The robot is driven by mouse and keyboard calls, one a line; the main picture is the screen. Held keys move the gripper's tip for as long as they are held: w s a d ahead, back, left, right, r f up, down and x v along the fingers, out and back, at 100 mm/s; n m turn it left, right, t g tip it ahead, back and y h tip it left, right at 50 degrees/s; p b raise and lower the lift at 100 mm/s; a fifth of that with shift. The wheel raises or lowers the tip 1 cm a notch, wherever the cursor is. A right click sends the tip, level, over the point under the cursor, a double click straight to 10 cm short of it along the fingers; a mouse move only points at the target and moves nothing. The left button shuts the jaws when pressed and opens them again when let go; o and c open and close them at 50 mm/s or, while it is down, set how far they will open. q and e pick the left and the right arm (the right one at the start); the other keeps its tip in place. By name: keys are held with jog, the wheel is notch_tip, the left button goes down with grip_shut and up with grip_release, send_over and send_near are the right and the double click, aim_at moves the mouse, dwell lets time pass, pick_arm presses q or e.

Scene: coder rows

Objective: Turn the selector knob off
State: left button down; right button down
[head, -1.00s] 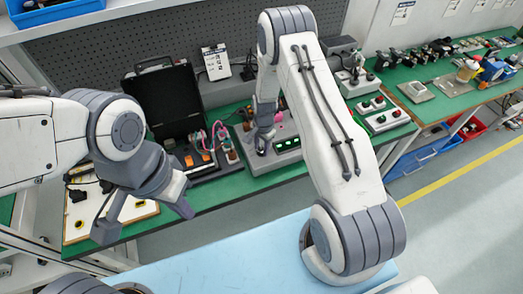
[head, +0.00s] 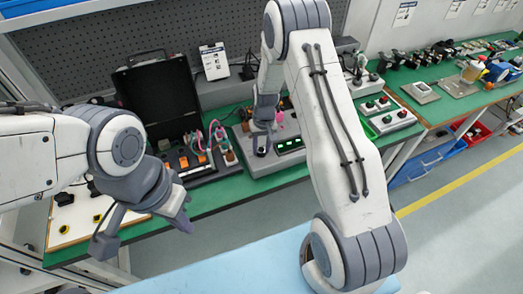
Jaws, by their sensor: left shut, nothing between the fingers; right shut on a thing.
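The selector knob (head: 261,152) is a small dark part on the sloped front of a grey control box (head: 284,166), left of a green-lit display. My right gripper (head: 262,147) comes down from above and is shut on the knob, largely covering it. The knob's pointer direction cannot be made out. My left gripper (head: 147,226) is shut and empty, in front of the bench's left part and well apart from the control box.
An open black case (head: 158,92) with coloured connectors stands left of the control box on the green bench (head: 222,196). Grey button boxes (head: 391,120) stand to the right. A white panel with yellow-ringed buttons (head: 72,220) lies at left. A pale blue surface (head: 235,265) is in front.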

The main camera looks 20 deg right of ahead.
aim_at(262, 148)
jog(key=n+b, duration=0.1)
jog(key=n, duration=0.3)
jog(key=shift+w+n+b, duration=0.15)
jog(key=shift+n+b, duration=0.15)
jog(key=shift+b, duration=0.1)
jog(key=n+b, duration=0.1)
jog(key=n, duration=0.3)
jog(key=shift+n, duration=0.3)
jog(key=shift+c, duration=2.3)
grip_release()
notch_tip(262, 148, up, 10)
jog(key=b, duration=0.1)
jog(key=shift+w+d+r+b, duration=0.15)
jog(key=shift+d+r+b, duration=0.1)
jog(key=shift+b, duration=0.1)
jog(key=shift+a, duration=0.1)
